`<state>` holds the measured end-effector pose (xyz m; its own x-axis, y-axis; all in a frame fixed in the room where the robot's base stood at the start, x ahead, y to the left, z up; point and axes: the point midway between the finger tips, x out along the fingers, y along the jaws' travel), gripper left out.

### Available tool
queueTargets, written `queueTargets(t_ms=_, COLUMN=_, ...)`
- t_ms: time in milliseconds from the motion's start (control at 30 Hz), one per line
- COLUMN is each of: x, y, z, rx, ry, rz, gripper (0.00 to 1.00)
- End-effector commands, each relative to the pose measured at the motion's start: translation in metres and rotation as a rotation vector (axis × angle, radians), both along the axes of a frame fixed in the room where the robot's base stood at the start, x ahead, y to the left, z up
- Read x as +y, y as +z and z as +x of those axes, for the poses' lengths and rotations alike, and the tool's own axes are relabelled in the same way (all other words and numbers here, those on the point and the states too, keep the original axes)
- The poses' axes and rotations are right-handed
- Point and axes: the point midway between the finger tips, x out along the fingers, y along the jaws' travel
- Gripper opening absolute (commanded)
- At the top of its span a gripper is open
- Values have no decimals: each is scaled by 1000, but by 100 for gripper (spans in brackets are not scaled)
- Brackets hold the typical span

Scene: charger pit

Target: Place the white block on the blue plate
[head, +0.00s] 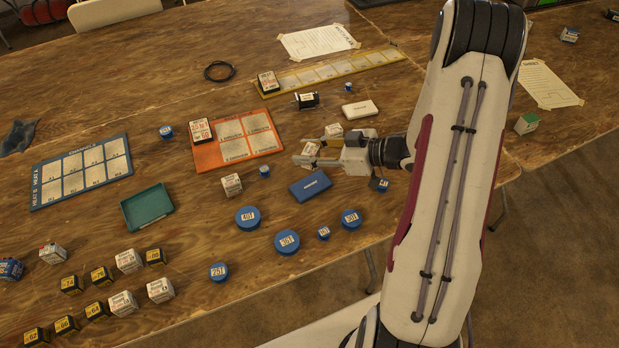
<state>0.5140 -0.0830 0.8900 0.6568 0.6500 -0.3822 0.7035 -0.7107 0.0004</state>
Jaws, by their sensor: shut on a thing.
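My gripper (308,154) reaches left over the table's middle, its fingers shut on a small whitish block (310,149). The fingers hide much of this block, and I cannot tell its height above the table. The blue plate (310,185) is a flat rectangle with a small white label. It lies just below the gripper in the picture, with nothing on it. Another white labelled block (334,130) shows just behind the gripper, and one more (232,184) stands left of the blue plate.
An orange board (236,159) lies left of the gripper. Round blue discs (287,242) lie in front of the blue plate. A white plate (360,109) and a dark cylinder (306,100) lie behind. A green tray (147,207) and several blocks are at left.

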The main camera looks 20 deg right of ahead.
Motion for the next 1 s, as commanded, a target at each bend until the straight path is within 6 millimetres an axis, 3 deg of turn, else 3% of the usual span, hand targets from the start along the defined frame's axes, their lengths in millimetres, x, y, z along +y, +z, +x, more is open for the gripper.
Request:
queueTargets(t_ms=467, x=0, y=-47, z=0, rx=1, ry=-1, rz=1, gripper=10)
queueTargets(t_ms=1000, x=0, y=-53, z=0, rx=0, ry=-1, rz=0, gripper=10)
